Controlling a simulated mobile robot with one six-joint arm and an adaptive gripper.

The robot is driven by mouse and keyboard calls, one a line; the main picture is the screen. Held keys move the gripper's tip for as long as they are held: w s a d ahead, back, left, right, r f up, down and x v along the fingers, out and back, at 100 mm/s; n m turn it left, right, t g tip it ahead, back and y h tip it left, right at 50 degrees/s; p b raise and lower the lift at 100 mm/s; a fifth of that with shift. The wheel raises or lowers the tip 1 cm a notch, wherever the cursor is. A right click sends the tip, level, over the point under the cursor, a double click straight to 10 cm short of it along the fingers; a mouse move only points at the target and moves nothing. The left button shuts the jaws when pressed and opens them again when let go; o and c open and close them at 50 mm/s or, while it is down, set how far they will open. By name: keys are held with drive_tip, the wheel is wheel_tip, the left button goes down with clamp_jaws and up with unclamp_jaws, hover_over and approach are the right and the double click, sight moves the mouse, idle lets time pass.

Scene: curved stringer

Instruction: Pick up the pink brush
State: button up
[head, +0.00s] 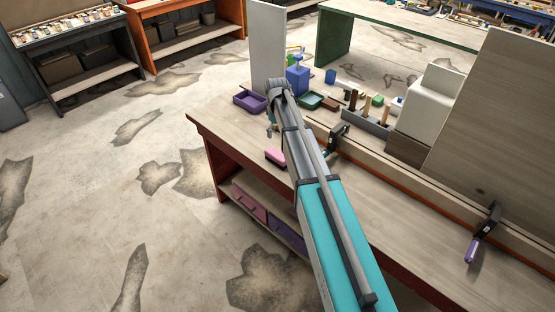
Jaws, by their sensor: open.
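The pink brush (275,157) lies on the wooden workbench top (225,118) near its left edge, just left of my arm. It looks like a small pink block with a darker underside; fine detail is too small to tell. My arm reaches from the bottom right up over the bench. A small part of my gripper (271,122) seems to show below the arm's far end, beyond the brush and apart from it. Its fingers are mostly hidden, and nothing is seen held in it.
A purple tray (250,101), a blue container (297,80) and a green tray (310,101) stand at the bench's far end. A grey holder (367,124) with handled tools, clamps (337,137) and a white box (430,105) line the right side. Bench space around the brush is clear.

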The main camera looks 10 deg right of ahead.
sight(277, 154)
drive_tip(key=shift+f+b, duration=3.9)
drive_tip(key=shift+f, duration=0.2)
drive_tip(key=shift+f, duration=0.1)
drive_tip(key=shift+s+f+b, duration=0.1)
drive_tip(key=shift+f+b, duration=2.4)
drive_tip(key=shift+b, duration=0.1)
drive_tip(key=c, duration=1.3)
drive_tip(key=shift+r, duration=0.1)
